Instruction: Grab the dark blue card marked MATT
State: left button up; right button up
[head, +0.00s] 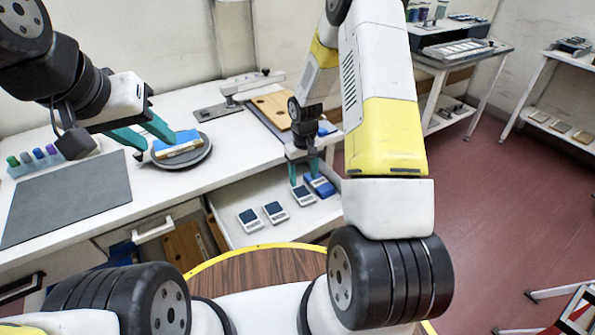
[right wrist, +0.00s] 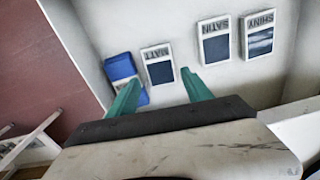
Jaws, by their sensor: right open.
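The dark blue card marked MATT (right wrist: 159,68) lies in a white open drawer, its lettering upside down in the right wrist view. It also shows in the head view (head: 303,197), third from the left in the row. My right gripper (right wrist: 162,84) is open and empty, with its teal fingers spread at either side of the card's near end. In the head view the right gripper (head: 304,178) points down over the drawer. My left gripper (head: 157,148) is over the worktop, its fingers apart by a blue-topped block (head: 182,143).
Beside the MATT card lie a blue box (right wrist: 121,70), a SATIN card (right wrist: 214,48) and a SHINY card (right wrist: 259,40). The drawer (head: 238,240) has raised walls. The block rests on a round dark plate (head: 192,160). A grey mat (head: 70,198) lies at left.

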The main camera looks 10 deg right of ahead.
aim_at(303, 194)
jog(key=f, duration=0.7)
jog(key=shift+w+f, duration=0.2)
jog(key=shift+f, duration=0.05)
jog(key=c, duration=1)
